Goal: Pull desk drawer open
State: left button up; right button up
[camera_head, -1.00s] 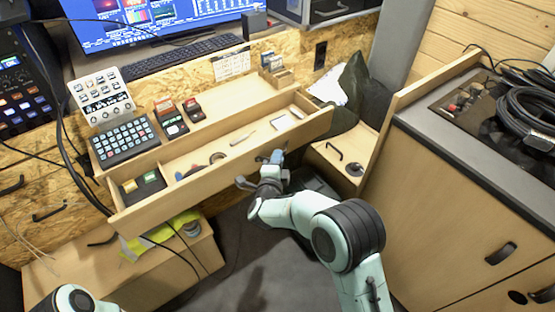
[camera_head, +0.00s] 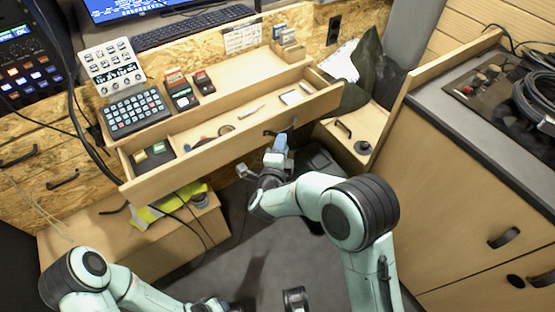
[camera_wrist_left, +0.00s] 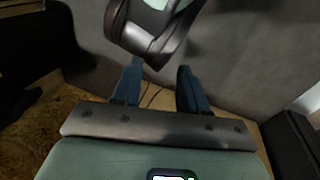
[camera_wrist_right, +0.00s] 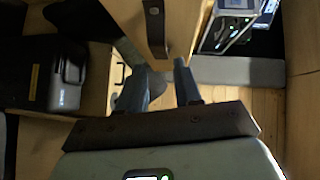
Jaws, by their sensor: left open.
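The desk drawer (camera_head: 240,135) is pulled out below the desk top, its inside and contents showing. Its dark handle (camera_head: 280,131) is on the front face; a dark handle on a wooden front (camera_wrist_right: 155,28) also shows at the top of the right wrist view. My right gripper (camera_head: 262,157) is in front of and below the drawer front, fingers apart and empty. In the right wrist view (camera_wrist_right: 160,72) the handle is just beyond the fingertips, apparently clear of them. My left gripper (camera_wrist_left: 158,82) is open and empty, low over the floor, away from the drawer.
A button pad (camera_head: 135,113) and keyboard (camera_head: 195,28) are on the desk. A low wooden box (camera_head: 130,235) with a yellow cloth stands under the drawer. A counter (camera_head: 450,170) bounds the right side. The grey floor in the middle is mostly clear.

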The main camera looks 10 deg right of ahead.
pick_arm(q)
jog(key=shift+s+d+r, duration=0.3)
jog(key=shift+s+r, duration=0.15)
jog(key=shift+s, duration=0.15)
pick_arm(e)
jog(key=v, duration=0.7)
jog(key=shift+s+a, duration=0.15)
jog(key=shift+s, duration=0.1)
